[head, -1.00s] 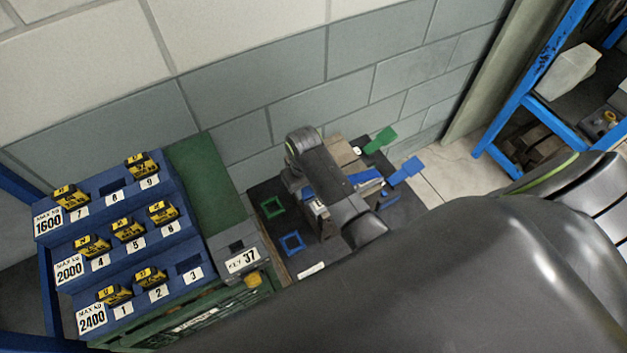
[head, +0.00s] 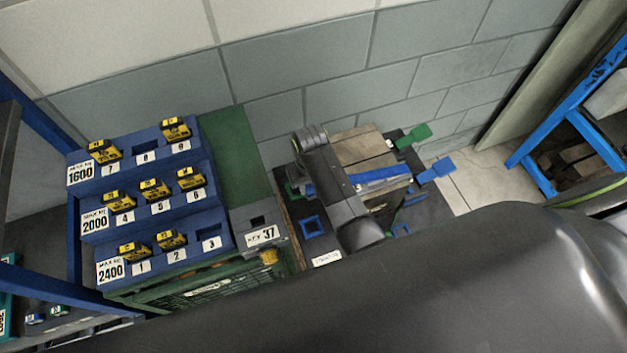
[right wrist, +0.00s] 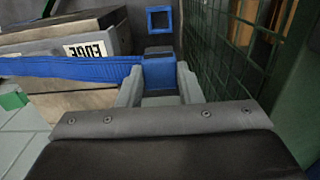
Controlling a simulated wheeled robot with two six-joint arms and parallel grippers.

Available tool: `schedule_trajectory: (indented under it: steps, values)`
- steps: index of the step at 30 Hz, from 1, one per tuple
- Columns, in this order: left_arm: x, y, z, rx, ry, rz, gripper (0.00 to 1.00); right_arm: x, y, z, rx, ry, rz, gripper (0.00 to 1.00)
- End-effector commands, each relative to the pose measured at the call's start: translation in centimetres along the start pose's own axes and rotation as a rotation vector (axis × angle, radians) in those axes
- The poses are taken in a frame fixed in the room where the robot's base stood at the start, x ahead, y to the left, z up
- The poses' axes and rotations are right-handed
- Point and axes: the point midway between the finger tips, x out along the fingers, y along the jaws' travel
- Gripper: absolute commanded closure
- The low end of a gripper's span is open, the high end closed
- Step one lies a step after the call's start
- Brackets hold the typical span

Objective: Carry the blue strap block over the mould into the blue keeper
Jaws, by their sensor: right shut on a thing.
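My right gripper (right wrist: 160,82) is shut on the blue strap block (right wrist: 160,73), with a finger on each side of it. The blue strap (right wrist: 70,67) runs left from the block; in the head view it (head: 385,174) lies across the mould (head: 362,147). The blue keeper (head: 313,225), a square frame, is on the dark board just in front of the gripper; it also shows beyond the block in the right wrist view (right wrist: 159,20), apart from it. In the head view my arm covers most of the right gripper. My left gripper is not in view.
A green tab (head: 413,136) and a blue tab (head: 437,170) stick out right of the mould. A grey key block (head: 258,232) and a blue stepped rack (head: 160,195) with yellow tags stand left. The wall is behind. Green mesh (right wrist: 235,60) is close on the gripper's right.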

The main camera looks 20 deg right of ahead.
Motion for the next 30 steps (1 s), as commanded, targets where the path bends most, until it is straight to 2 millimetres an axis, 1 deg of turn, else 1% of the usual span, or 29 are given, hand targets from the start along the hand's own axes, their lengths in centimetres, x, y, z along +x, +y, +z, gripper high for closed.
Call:
schedule_trajectory:
  steps: [1,3,30]
  values:
    - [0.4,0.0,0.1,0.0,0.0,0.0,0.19,0.6,0.0,0.0,0.0,0.0,0.0,0.88]
    - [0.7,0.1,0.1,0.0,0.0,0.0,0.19,1.2,0.0,0.0,0.0,-0.001,0.0,0.88]
    - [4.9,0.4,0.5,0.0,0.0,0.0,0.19,8.4,0.1,0.0,-0.001,0.0,0.0,0.88]
